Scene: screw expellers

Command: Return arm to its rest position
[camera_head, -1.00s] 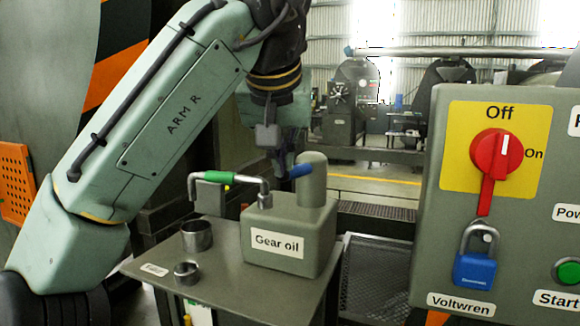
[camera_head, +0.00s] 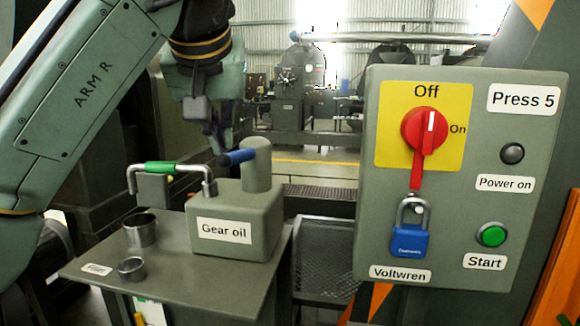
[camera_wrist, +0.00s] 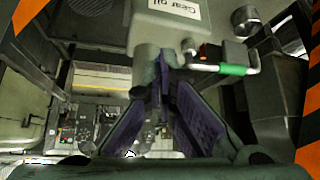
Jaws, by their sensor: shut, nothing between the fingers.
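The grey can labelled "Gear oil" (camera_head: 232,228) stands on a small metal table (camera_head: 190,285).
A grey control box (camera_head: 470,90) with a red switch (camera_head: 424,130), a blue padlock (camera_head: 410,238) and a green Start button (camera_head: 492,235) stands at the right.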

